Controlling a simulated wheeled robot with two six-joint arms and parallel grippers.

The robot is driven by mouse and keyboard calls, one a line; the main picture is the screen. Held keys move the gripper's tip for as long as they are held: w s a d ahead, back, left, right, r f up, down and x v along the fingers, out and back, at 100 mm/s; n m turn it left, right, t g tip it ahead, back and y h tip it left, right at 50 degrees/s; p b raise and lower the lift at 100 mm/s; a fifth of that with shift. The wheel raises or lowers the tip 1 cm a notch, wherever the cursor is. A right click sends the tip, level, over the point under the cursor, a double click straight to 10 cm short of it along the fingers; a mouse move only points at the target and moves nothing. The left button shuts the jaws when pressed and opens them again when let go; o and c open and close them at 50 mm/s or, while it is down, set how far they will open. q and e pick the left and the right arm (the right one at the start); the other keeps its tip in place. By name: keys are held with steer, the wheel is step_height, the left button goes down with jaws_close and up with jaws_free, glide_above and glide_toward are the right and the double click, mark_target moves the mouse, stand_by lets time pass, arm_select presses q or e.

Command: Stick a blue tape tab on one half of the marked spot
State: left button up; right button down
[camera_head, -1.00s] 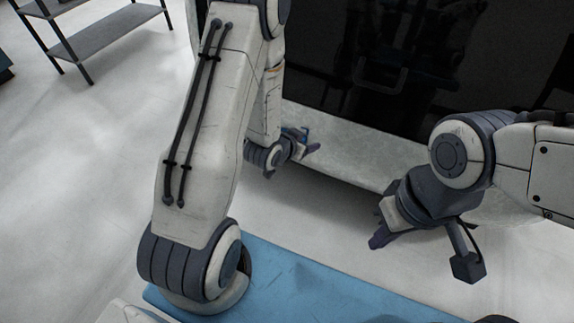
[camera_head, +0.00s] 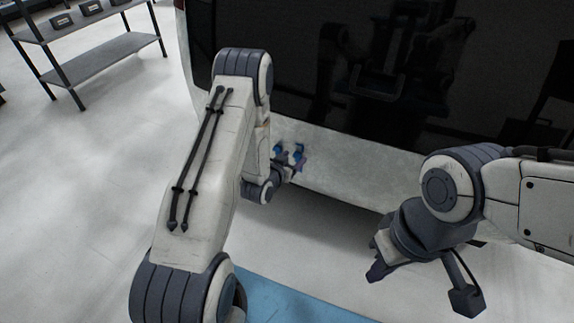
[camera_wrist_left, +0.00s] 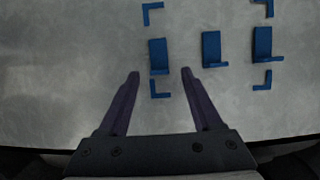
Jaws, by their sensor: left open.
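Blue corner brackets (camera_wrist_left: 152,12) mark a spot on the pale panel in the left wrist view. Three blue tape tabs are within the brackets: a left tab (camera_wrist_left: 158,52), a middle tab (camera_wrist_left: 211,45) and a right tab (camera_wrist_left: 262,40). Each has a lip at its lower end. My left gripper (camera_wrist_left: 160,75) is open, its purple fingers either side of the left tab's lower end, with nothing visibly gripped. In the head view my left gripper (camera_head: 294,168) is at the panel, beside small blue patches (camera_head: 299,150). My right gripper (camera_head: 376,266) hangs away from the panel; its jaw opening is unclear.
The pale panel (camera_head: 345,168) lies below a large dark glossy surface (camera_head: 300,75). A blue platform (camera_head: 285,300) is at the bottom. A grey shelf (camera_head: 105,60) stands at the back left. The floor between is clear.

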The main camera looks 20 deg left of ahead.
arm_select(q)
steer(key=shift+w+f, duration=0.25)
steer(key=shift+w, duration=0.4)
jaws_close()
steer(key=c, duration=0.9)
jaws_free()
jaws_close()
steer(key=shift+s, duration=0.7)
steer(key=s, duration=0.6)
steer(key=shift+s+a, duration=0.3)
steer(key=shift+s, duration=0.1)
